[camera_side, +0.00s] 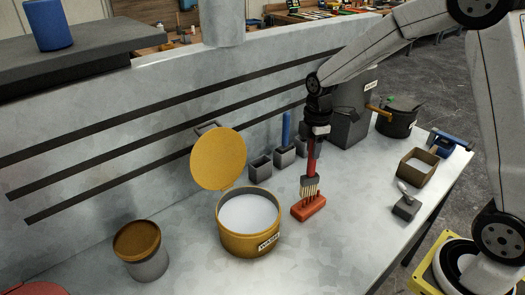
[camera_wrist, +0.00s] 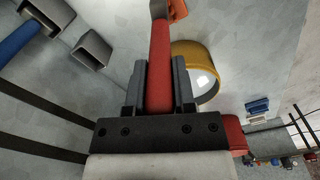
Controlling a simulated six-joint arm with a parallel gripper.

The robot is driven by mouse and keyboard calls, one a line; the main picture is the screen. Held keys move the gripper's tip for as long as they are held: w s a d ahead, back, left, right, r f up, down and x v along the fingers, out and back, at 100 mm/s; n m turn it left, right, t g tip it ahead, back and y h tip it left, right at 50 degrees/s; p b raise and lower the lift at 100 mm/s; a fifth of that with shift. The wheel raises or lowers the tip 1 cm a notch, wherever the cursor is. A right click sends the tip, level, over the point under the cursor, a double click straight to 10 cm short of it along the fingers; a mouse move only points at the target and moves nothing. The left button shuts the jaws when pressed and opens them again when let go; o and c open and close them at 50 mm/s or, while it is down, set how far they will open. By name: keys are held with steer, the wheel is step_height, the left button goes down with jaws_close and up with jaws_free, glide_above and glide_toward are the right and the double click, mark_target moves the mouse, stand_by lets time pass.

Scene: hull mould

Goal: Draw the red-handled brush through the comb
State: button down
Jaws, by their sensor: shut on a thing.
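My gripper (camera_side: 317,122) is shut on the red handle of the brush (camera_side: 312,155) and holds it upright, head down. In the wrist view the red handle (camera_wrist: 160,60) runs between the two dark fingers (camera_wrist: 160,85). In the wrist view a bit of the comb (camera_wrist: 179,9) shows beyond the brush head.
A yellow pot (camera_side: 248,240) labelled WASH holds pale liquid, its round lid (camera_side: 218,160) raised behind it. Grey square holders (camera_side: 260,168) stand behind, one with a blue-handled tool (camera_side: 287,130). A brown box (camera_side: 415,170) and grey block (camera_side: 406,207) stand right.

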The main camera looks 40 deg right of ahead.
steer(key=shift+w, duration=0.1)
steer(key=shift+r, duration=3.5)
steer(key=shift+w, duration=0.1)
